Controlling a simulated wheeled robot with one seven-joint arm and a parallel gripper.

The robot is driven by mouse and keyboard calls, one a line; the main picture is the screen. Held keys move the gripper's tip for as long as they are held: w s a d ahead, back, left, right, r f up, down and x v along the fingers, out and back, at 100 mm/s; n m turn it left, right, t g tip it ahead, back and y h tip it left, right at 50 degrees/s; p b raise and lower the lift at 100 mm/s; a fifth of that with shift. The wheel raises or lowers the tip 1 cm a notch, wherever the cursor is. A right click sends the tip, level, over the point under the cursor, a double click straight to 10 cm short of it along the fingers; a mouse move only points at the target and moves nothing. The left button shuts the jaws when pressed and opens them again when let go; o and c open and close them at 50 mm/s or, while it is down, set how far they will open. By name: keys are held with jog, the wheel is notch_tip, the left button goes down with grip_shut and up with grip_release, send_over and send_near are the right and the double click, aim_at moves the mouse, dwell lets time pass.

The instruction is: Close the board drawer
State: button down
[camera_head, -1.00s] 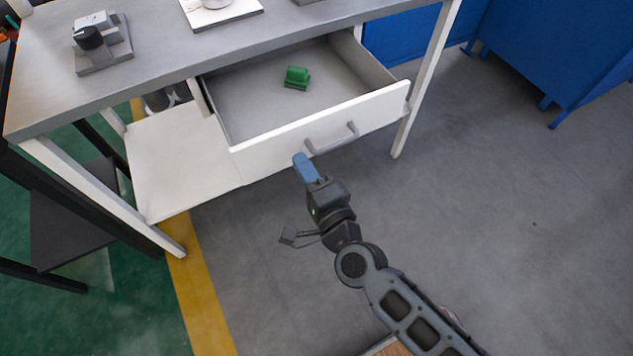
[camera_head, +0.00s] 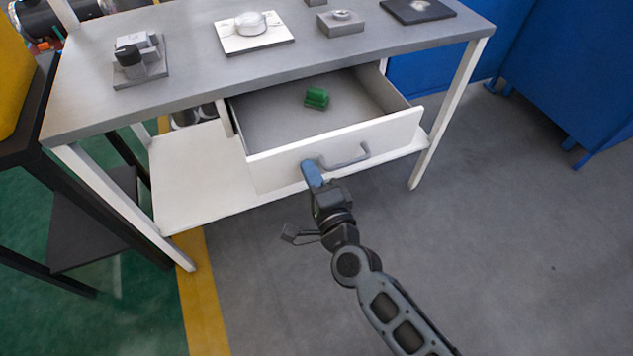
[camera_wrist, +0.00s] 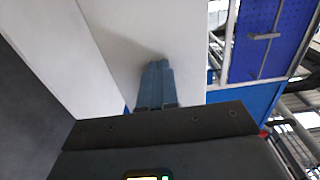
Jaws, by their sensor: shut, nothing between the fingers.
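The white-fronted drawer (camera_head: 275,170) stands pulled out from under the grey-topped table, with its grey inside showing. A grey bar handle (camera_head: 345,160) is on its front. A small green object (camera_head: 316,97) lies inside the drawer towards the back. My gripper (camera_head: 311,170) has its blue fingers together, with nothing held, at the drawer front just left of the handle. In the wrist view the shut blue fingers (camera_wrist: 156,82) point at a white surface and appear at or very near it; exact contact cannot be told.
The tabletop (camera_head: 200,75) carries several fixtures, including a white plate with a round part (camera_head: 250,30) and a grey block (camera_head: 140,62). A white lower shelf (camera_head: 190,180) lies below. Blue cabinets (camera_head: 580,80) stand at right. The grey floor in front is clear.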

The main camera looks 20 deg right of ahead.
jog(key=b, duration=0.3)
send_over(284, 130)
jog(key=s, duration=0.2)
jog(key=shift+w, duration=0.8)
jog(key=shift+w+r, duration=0.2)
